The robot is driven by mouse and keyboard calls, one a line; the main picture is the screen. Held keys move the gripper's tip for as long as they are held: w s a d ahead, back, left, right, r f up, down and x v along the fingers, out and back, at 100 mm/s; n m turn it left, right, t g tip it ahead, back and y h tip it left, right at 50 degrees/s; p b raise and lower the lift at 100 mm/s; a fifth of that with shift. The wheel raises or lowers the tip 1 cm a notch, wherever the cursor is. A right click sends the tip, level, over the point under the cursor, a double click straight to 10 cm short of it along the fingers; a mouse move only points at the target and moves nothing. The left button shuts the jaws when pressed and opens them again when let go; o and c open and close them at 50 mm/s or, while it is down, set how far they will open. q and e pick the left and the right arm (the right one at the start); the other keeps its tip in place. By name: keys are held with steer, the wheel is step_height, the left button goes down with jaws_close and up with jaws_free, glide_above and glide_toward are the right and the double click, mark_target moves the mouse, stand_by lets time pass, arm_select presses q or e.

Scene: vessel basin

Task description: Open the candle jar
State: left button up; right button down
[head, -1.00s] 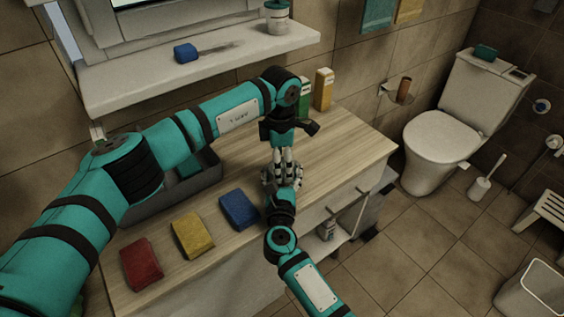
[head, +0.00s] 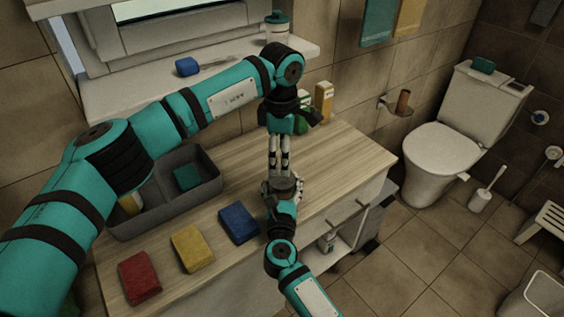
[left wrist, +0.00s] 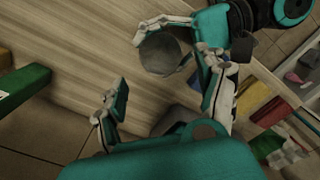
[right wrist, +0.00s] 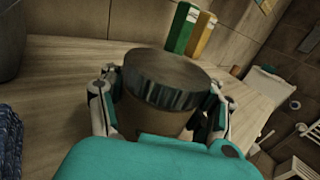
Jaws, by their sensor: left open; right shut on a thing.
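The candle jar (right wrist: 152,118) is a tan jar with a dark grey ribbed lid (right wrist: 165,78) sitting on its top. My right gripper (right wrist: 160,105) is shut around the jar's body, a finger on each side. In the head view the jar's grey top (head: 285,185) shows in that gripper, over the counter's front part. The left wrist view shows the round grey top (left wrist: 160,54) from above. My left gripper (head: 279,160) points down just above and behind the jar, fingers open and empty. The lower jar is hidden by the right hand.
Green and yellow boxes (head: 323,100) stand behind. A window shelf (head: 130,100) is close to my left arm.

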mark_target(281, 179)
arm_select(q)
step_height(281, 179, down, 8)
steer(key=shift+r, duration=0.2)
stand_by(0.3)
steer(key=c, duration=0.9)
steer(key=o, duration=1.1)
